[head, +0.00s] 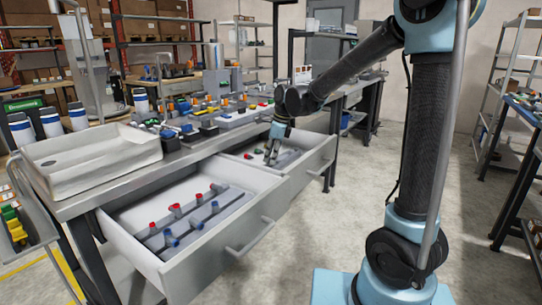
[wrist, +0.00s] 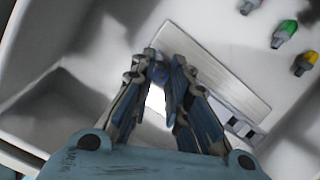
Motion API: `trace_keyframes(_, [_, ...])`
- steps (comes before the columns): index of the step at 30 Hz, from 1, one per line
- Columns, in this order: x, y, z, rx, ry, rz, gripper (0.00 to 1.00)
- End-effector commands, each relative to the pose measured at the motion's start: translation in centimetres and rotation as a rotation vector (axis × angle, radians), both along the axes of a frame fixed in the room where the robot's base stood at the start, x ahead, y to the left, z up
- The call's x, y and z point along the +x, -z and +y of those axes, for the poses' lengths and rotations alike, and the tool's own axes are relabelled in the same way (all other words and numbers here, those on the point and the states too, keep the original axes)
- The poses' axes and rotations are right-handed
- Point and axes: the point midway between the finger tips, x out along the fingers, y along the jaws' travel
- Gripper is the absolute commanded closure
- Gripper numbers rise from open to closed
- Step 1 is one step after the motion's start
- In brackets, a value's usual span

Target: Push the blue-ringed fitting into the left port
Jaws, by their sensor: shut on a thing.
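My gripper (head: 271,157) reaches down into the far open drawer (head: 313,167). In the wrist view my gripper (wrist: 161,80) is shut on a small dark-blue piece (wrist: 158,72), which I take for the blue-ringed fitting. The fingers hide most of it, and its ring is not clear. A flat grey metal plate (wrist: 232,82) lies under and to the right of the fingertips on the drawer floor. I cannot make out the left port, or whether the fitting touches the plate.
Loose blue (wrist: 249,5), green (wrist: 284,34) and yellow (wrist: 306,63) fittings lie to the right of the plate. The drawer walls are close around my gripper. The near drawer (head: 238,228) stands open with red and blue fittings on grey strips. A pale tray (head: 88,157) sits on the bench.

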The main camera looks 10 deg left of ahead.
Motion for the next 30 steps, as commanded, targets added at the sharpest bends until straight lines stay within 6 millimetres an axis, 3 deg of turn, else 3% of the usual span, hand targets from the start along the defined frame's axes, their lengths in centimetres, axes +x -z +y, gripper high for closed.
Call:
trace_keyframes(8, [0.0, 0.8, 0.0, 0.000, 0.000, 0.000, 0.98])
trace_keyframes(9, [0.0, 0.8, 0.0, 0.000, 0.000, 0.000, 0.78])
trace_keyframes(12, [0.0, 0.8, 0.0, 0.000, 0.000, 0.000, 0.61])
trace_keyframes(23, [0.0, 0.6, -0.1, 0.000, 0.000, 0.000, 0.61])
trace_keyframes(30, [-0.1, -1.9, -0.8, 0.000, 0.001, 0.000, 0.61])
